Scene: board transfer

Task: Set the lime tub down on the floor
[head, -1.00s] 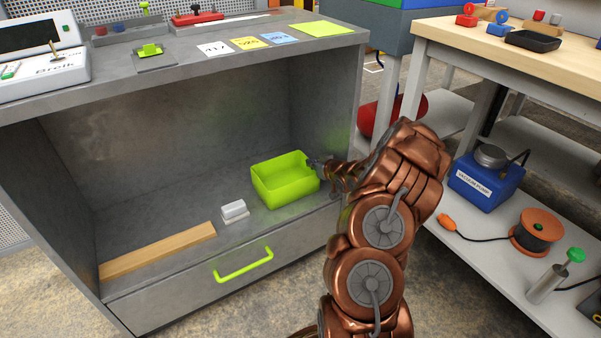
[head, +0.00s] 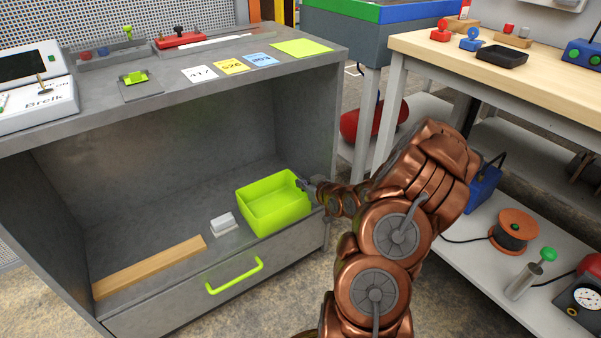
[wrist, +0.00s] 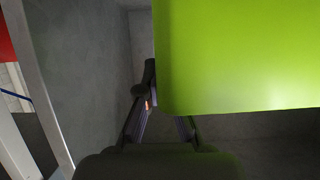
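The lime tub (head: 274,216) is an open, bright green box, upright at the right end of the grey cabinet's open shelf, close to its front edge. I cannot tell whether its base touches the shelf or hangs just above it. My gripper (head: 304,185) reaches in from the right and is shut on the tub's right wall near the rim. In the wrist view the tub (wrist: 240,55) fills the upper right and hides part of my fingers (wrist: 152,105). The speckled floor (head: 285,285) shows in front of the cabinet.
A white block (head: 223,223) and a wooden strip (head: 150,267) lie on the shelf left of the tub. A drawer with a lime handle (head: 234,276) is below. A workbench (head: 420,45) with a loaded lower shelf stands at right.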

